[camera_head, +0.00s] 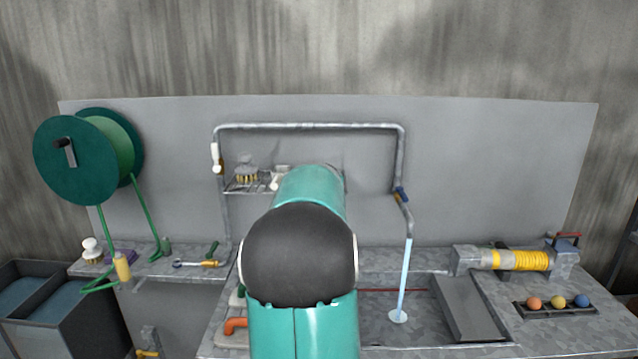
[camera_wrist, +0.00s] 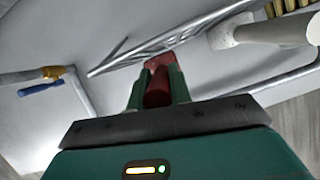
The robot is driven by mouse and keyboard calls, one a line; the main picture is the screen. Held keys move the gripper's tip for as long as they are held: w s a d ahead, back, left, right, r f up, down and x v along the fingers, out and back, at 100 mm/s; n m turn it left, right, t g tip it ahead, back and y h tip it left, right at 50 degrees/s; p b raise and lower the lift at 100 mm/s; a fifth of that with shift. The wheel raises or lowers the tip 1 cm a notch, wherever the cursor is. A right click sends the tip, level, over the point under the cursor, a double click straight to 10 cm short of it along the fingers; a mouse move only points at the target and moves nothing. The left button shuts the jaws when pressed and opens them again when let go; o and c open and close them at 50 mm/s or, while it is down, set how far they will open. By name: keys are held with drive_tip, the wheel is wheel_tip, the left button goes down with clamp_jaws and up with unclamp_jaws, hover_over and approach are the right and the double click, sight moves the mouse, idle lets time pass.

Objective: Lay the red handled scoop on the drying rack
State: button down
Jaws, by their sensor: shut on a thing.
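My gripper (camera_wrist: 158,82) shows in the wrist view, its two green fingers shut on the red handle of the scoop (camera_wrist: 157,94). The scoop's far end is hidden or too small to make out. The drying rack (camera_head: 236,191) is a small wire shelf on the grey back panel, left of centre in the head view. Its metal rods (camera_wrist: 113,62) also cross the wrist view just beyond the fingers. The scoop is close to the rack; I cannot tell whether they touch. In the head view my own arm hides my gripper, the scoop and the rack's right part.
A white-handled brush (camera_wrist: 240,32) lies on the rack near my gripper, at right in the wrist view. A hose reel (camera_head: 85,160) stands left. Water runs into the basin (camera_head: 420,329).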

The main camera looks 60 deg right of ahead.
drive_tip(key=shift+f, duration=0.15)
drive_tip(key=shift+f, duration=0.1)
drive_tip(key=c, duration=1.3)
unclamp_jaws()
drive_tip(key=shift+w, duration=0.1)
drive_tip(key=v, duration=1.2)
